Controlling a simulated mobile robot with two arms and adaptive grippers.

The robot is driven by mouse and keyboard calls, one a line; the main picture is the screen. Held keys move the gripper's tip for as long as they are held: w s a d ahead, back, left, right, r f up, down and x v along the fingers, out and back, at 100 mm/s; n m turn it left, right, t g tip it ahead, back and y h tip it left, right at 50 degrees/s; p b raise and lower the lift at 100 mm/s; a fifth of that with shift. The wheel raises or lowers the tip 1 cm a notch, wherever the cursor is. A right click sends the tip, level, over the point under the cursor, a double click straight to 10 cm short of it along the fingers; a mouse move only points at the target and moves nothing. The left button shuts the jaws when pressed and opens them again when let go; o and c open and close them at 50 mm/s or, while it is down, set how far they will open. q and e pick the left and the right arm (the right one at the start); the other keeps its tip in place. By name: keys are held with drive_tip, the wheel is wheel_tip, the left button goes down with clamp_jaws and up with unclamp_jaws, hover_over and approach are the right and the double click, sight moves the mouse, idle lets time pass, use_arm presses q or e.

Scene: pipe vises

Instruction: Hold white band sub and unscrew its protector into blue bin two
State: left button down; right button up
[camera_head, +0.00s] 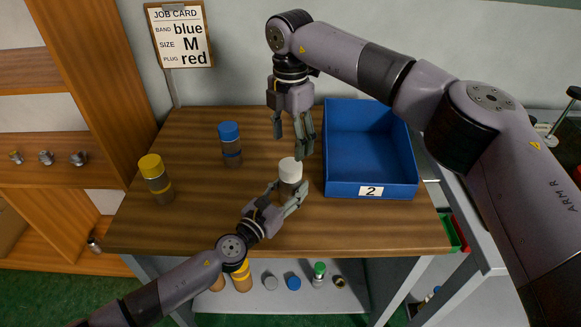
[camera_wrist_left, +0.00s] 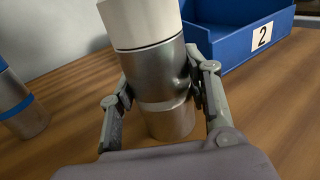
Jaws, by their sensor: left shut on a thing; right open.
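The white band sub (camera_head: 289,189) is a grey metal cylinder with a white protector (camera_head: 290,170) on top. It stands upright on the wooden table; the left wrist view shows its metal body (camera_wrist_left: 158,75), a paler ring low on it and the white protector (camera_wrist_left: 140,20). My left gripper (camera_head: 288,192) is shut around the metal body, below the protector. My right gripper (camera_head: 296,146) is open and empty, pointing down just above the protector. Blue bin two (camera_head: 371,180) is open and looks empty, just right of the sub.
A blue-capped sub (camera_head: 230,142) and a yellow-capped sub (camera_head: 153,175) stand to the left on the table (camera_head: 200,215). A job card (camera_head: 179,35) hangs on the wall behind. Loose caps and parts lie on the shelf below (camera_head: 260,300). The table's front left is clear.

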sight(291, 164)
drive_tip(key=m, duration=0.8)
drive_tip(key=shift+f, duration=4.05)
drive_tip(key=shift+c, duration=0.3)
